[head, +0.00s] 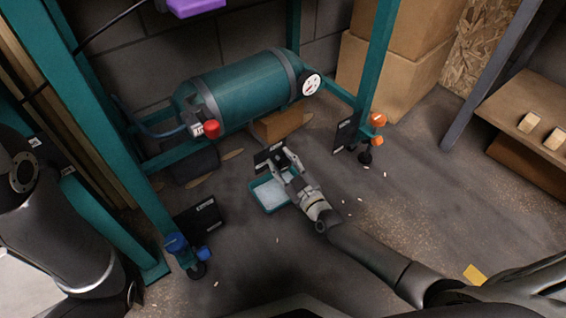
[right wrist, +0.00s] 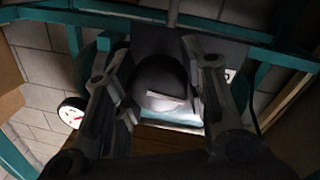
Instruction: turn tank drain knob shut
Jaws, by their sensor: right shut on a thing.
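The teal tank (head: 243,91) lies on its side in a teal frame. My right gripper (head: 281,163) is low in front of the tank, at a dark plate (head: 266,154). In the right wrist view, the fingers of this gripper (right wrist: 165,95) stand on both sides of a dark round drain knob (right wrist: 158,80) with a pale mark on it, and are shut on it. In the head view the gripper hides the knob. The mark's exact angle is hard to read. My left arm shows at the left edge; its gripper is not in view.
A teal tray (head: 268,194) with pale contents lies under my right gripper. A red knob (head: 211,129) and a white gauge (head: 311,84) sit at the tank's ends. Frame legs stand on both sides, with cardboard boxes (head: 391,72) behind. The floor at right is mostly clear.

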